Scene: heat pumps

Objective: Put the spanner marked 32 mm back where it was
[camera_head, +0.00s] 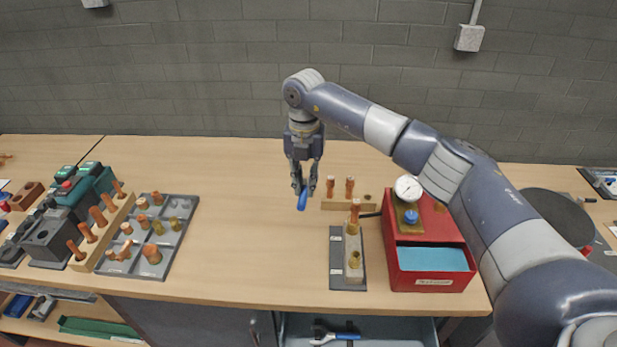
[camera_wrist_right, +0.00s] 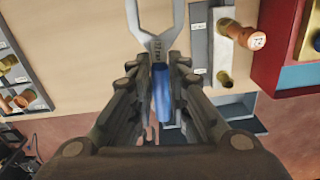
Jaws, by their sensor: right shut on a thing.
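My right gripper (camera_head: 305,185) hangs above the middle of the bench, pointing down. It is shut on a spanner with a blue handle (camera_head: 302,200). In the right wrist view the spanner's blue grip (camera_wrist_right: 161,92) lies between the fingers of my right gripper (camera_wrist_right: 160,75). Its grey open-ended head points to the top of the picture and carries a small marking, too small to read surely. Another blue-handled spanner (camera_head: 338,335) lies in the open drawer (camera_head: 298,324) below the bench front. My left gripper is out of view.
A red box (camera_head: 400,274) with a gauge (camera_head: 408,188) stands right of the gripper. A grey fixture with copper pieces (camera_head: 336,262) is beside it. A wooden rack (camera_head: 334,205) is behind. A grey tray of fittings (camera_head: 180,215) is left. The bench between is clear.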

